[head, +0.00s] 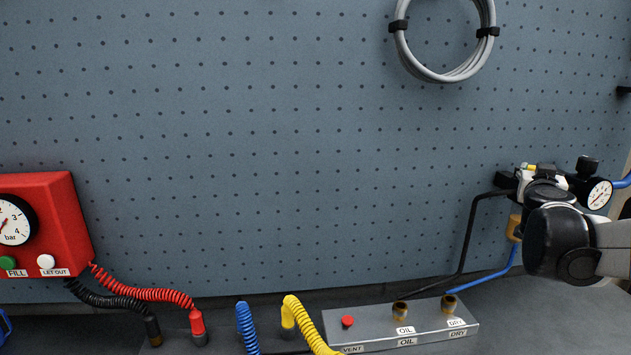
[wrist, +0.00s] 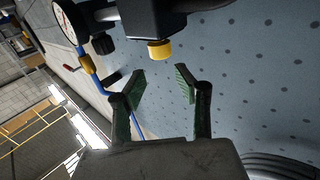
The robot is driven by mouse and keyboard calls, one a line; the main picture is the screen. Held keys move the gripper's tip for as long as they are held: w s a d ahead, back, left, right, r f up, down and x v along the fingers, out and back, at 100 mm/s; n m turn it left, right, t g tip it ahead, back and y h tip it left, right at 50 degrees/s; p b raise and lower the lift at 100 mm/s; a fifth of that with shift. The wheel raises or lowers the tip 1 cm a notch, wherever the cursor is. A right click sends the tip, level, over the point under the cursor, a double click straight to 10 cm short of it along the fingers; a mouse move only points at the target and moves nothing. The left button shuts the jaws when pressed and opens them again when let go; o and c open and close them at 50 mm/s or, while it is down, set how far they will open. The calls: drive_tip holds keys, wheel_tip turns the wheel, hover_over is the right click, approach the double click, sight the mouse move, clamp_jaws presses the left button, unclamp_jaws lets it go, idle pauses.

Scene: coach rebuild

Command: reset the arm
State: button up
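My gripper shows in the wrist view (wrist: 160,82) with its two green-padded fingers spread apart. Nothing is between the fingers. In that view a black fitting with a yellow cap (wrist: 159,50) is just beyond the fingertips, apart from them as far as I can see. In the head view my arm comes in from the right edge, and its dark end covers part of the regulator at the pegboard. My fingers cannot be made out there.
A regulator with a gauge (head: 599,194) is on the pegboard (head: 280,140) beside my arm. A metal block (head: 400,323) labelled VENT, OIL and DRY lies below. A red gauge box (head: 62,225) is at left. A coiled grey hose (head: 402,50) hangs above. The middle pegboard is clear.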

drive_tip(key=s+a+f+n+y, duration=0.15)
drive_tip(key=a+y, duration=0.25)
drive_tip(key=a, duration=0.5)
drive_tip(key=s+a+f+n+y, duration=0.1)
drive_tip(key=s+a+n+y, duration=0.15)
drive_tip(key=a, duration=0.55)
drive_tip(key=s+a+f+n+y, duration=0.1)
drive_tip(key=a+n+y, duration=0.25)
drive_tip(key=a, duration=0.55)
drive_tip(key=s+a+f+g+y, duration=0.2)
drive_tip(key=s+a+f+g, duration=0.1)
drive_tip(key=s+a+f, duration=0.6)
drive_tip(key=s+f+g, duration=0.2)
drive_tip(key=s+f, duration=0.2)
drive_tip(key=s, duration=0.2)
drive_tip(key=s+f+g+h, duration=0.1)
drive_tip(key=s+f+g, duration=0.1)
drive_tip(key=s+f, duration=0.2)
drive_tip(key=s, duration=0.3)
drive_tip(key=shift+d+f+g, duration=0.25)
drive_tip(key=shift+d+g, duration=0.05)
drive_tip(key=shift+d, duration=0.05)
